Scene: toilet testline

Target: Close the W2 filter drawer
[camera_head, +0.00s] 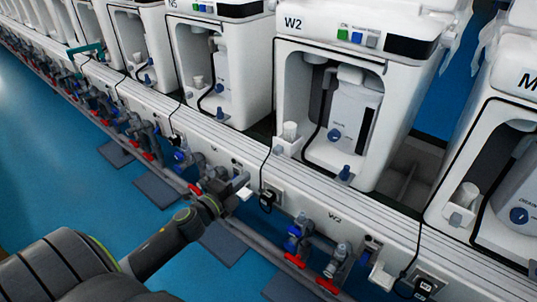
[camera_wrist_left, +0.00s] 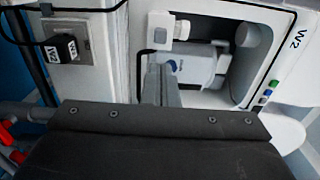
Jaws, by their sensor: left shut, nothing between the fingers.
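The W2 unit (camera_head: 400,110) is a white machine with an open bay in its front. The bay holds a grey container (camera_head: 352,110) with a blue knob (camera_head: 334,135). A small white block with a cup (camera_head: 290,130) sits at the bay's lower left corner; the block also shows in the left wrist view (camera_wrist_left: 158,30). I cannot tell which part is the filter drawer. My left gripper (camera_head: 240,183) is shut and empty, low in front of the rail, left of the W2 bay. Its fingers (camera_wrist_left: 160,82) point toward the bay in the wrist view. My right gripper is out of view.
A long white rail (camera_head: 335,205) runs below the machines, with valves (camera_head: 300,235) and black plugs (camera_head: 266,200) on its front. A black cable hangs down beside W2. Similar machines stand left and right. Blue floor (camera_head: 60,185) lies in front.

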